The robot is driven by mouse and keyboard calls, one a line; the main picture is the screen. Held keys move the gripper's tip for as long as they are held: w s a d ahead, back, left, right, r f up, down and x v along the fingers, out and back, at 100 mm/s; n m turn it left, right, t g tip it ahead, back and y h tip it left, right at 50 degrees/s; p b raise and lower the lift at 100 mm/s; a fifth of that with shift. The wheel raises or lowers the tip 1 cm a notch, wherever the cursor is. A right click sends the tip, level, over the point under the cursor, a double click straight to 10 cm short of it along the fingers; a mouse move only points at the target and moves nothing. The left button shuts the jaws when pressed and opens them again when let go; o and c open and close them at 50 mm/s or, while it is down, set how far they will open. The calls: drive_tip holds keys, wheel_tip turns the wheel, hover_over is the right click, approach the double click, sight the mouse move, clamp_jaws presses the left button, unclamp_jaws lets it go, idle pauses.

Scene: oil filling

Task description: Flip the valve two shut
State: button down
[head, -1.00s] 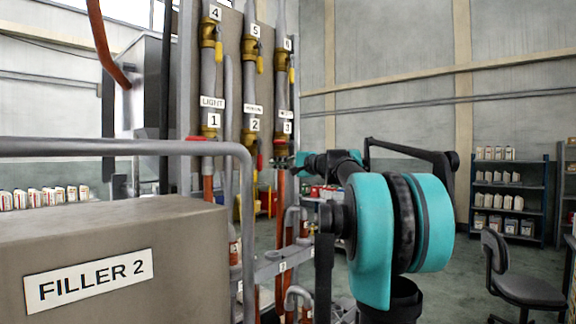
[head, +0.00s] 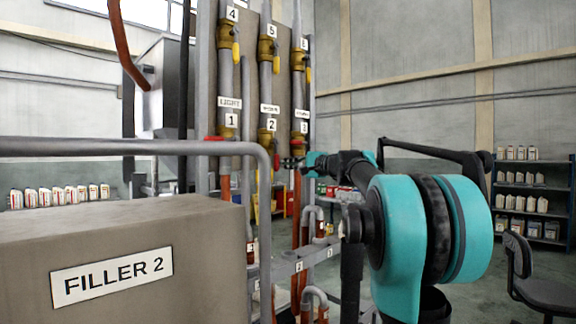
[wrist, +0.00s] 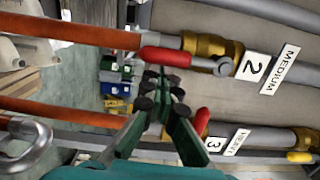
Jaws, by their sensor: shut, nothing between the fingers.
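Valve two has a brass body (wrist: 212,47) beside a "2" plate and the label "MEDIUM" in the wrist view. Its red handle (wrist: 165,57) lies along the orange pipe there, pointing away from the plate. In the head view the brass body of valve two (head: 265,136) is on the middle pipe, with its red handle (head: 277,161) hanging down. My gripper (wrist: 160,78) is shut and empty, its dark green fingers just beside the red handle. Whether they touch it I cannot tell. In the head view my gripper (head: 288,163) is right of the handle.
Valve three's red handle (wrist: 202,121) is close to my fingers on the other side. Valve one (head: 226,134) is on the left pipe. The grey Filler 2 box (head: 130,260) and a grey rail (head: 130,147) stand in front. A chair (head: 535,280) is at right.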

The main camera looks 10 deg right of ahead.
drive_tip(key=shift+s+a, duration=0.1)
drive_tip(key=shift+a, duration=0.05)
drive_tip(key=s+a+r+m, duration=0.2)
drive_tip(key=a+m, duration=0.1)
drive_tip(key=m, duration=0.5)
drive_tip(key=s+a+r+m+t, duration=0.1)
drive_tip(key=s+a+r+m, duration=0.2)
drive_tip(key=m, duration=0.5)
drive_tip(key=shift+s+a+r+m, duration=0.2)
drive_tip(key=shift+a+m, duration=0.2)
drive_tip(key=shift+a, duration=0.35)
drive_tip(key=shift+f, duration=0.1)
idle(0.3)
